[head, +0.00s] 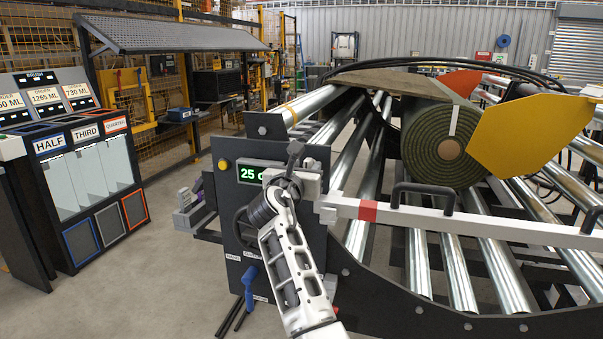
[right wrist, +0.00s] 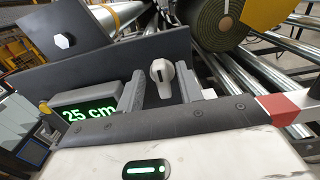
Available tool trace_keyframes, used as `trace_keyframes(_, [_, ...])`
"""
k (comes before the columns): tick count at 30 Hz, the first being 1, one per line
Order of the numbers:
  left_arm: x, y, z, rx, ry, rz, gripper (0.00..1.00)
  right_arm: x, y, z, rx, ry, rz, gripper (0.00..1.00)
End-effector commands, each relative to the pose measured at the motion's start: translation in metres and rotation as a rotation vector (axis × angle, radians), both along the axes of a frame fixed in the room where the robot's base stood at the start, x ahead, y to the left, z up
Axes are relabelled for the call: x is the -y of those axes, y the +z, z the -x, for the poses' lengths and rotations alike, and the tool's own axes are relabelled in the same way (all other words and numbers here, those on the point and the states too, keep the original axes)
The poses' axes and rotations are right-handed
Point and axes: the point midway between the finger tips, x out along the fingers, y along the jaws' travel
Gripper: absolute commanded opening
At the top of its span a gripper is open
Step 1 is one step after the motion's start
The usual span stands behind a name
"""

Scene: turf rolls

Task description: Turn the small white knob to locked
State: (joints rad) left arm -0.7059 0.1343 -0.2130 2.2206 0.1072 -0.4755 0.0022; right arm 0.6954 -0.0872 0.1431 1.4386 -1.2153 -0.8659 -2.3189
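The small white knob (right wrist: 161,75) sits on the dark machine panel (right wrist: 100,65), to the right of the green "25 cm" display (right wrist: 88,114) in the right wrist view. My right gripper (right wrist: 161,88) is open, with one grey finger on each side of the knob. Narrow gaps show between the knob and the fingers; I cannot tell whether either touches. In the head view my right gripper (head: 296,168) is at the top of the panel, beside the display (head: 250,173), and hides the knob. My left gripper is not in view.
A white bar with a red band (head: 368,210) and black handle (head: 422,195) runs right from the panel. A turf roll (head: 440,145) rests on metal rollers behind. A blue lever (head: 249,285) is low on the panel. A bin cabinet (head: 75,185) stands left across open floor.

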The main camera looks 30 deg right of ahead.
Motion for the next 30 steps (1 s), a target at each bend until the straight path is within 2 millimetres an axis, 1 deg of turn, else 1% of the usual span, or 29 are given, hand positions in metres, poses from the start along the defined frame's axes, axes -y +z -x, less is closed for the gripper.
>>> trace_keyframes(4, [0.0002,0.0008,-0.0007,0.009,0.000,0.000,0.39,0.0065,-0.0005,-0.0018,-0.001,-0.001,-0.001,0.36])
trace_keyframes(12, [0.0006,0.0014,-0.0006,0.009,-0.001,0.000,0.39,0.0071,0.0003,-0.0020,-0.001,-0.001,-0.001,0.36])
trace_keyframes(14, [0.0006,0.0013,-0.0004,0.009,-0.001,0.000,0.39,0.0071,0.0002,-0.0020,-0.001,-0.001,-0.001,0.20])
trace_keyframes(15, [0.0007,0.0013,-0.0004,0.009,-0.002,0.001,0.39,0.0071,0.0002,-0.0020,-0.001,-0.001,-0.001,0.09])
trace_keyframes(16, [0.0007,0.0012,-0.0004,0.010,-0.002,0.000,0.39,0.0070,0.0002,-0.0019,-0.001,-0.001,-0.001,0.00])
trace_keyframes(24, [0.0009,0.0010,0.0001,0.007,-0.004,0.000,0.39,0.0071,0.0003,-0.0017,0.005,-0.001,-0.006,0.00])
trace_keyframes(30, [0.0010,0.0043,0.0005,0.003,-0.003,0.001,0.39,0.0079,0.0014,-0.0011,0.051,-0.002,-0.044,0.00])
